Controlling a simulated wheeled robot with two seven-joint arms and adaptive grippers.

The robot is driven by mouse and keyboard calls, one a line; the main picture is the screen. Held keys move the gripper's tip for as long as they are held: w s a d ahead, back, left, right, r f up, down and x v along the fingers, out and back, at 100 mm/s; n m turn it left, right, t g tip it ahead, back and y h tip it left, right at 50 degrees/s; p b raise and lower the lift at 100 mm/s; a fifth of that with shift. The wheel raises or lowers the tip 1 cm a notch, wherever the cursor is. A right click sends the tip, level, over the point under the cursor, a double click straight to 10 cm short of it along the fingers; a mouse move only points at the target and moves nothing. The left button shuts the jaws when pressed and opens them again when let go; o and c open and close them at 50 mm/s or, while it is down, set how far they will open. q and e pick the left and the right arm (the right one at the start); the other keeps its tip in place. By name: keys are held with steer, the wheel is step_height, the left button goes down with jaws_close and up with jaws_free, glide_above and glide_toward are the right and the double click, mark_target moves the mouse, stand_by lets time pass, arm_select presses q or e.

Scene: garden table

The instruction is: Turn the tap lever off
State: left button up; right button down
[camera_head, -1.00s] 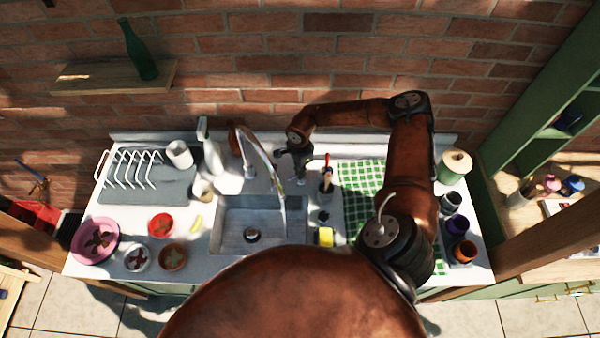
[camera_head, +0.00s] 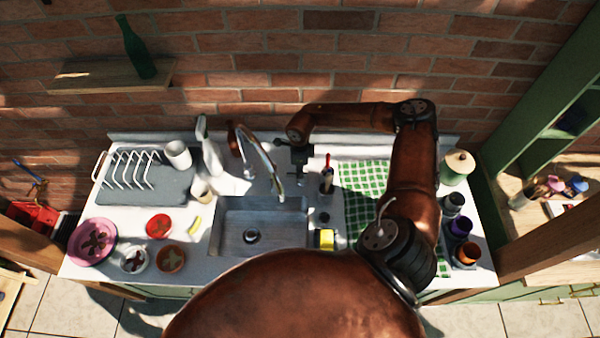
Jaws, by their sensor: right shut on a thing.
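The tap (camera_head: 262,160) is a curved metal spout arching over the grey sink (camera_head: 232,228) from behind it. No water stream shows below its tip now. My right gripper (camera_head: 298,165) is behind the sink, just right of the spout, with its fingers pointing down. It is shut on the tap lever, which is mostly hidden by the fingers. My left gripper is not in view.
A cup with brushes (camera_head: 326,180) stands close right of my gripper. A white spray bottle (camera_head: 210,155) and dish rack (camera_head: 135,170) are left. A yellow sponge (camera_head: 325,239) and green checked cloth (camera_head: 362,185) lie right of the sink.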

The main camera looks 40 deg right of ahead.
steer(key=shift+w+r, duration=0.15)
steer(key=shift+r, duration=0.05)
steer(key=c, duration=2.5)
jaws_free()
steer(key=o, duration=0.4)
steer(key=shift+f, duration=0.1)
step_height(320, 180, up, 12)
steer(key=shift+d, duration=0.1)
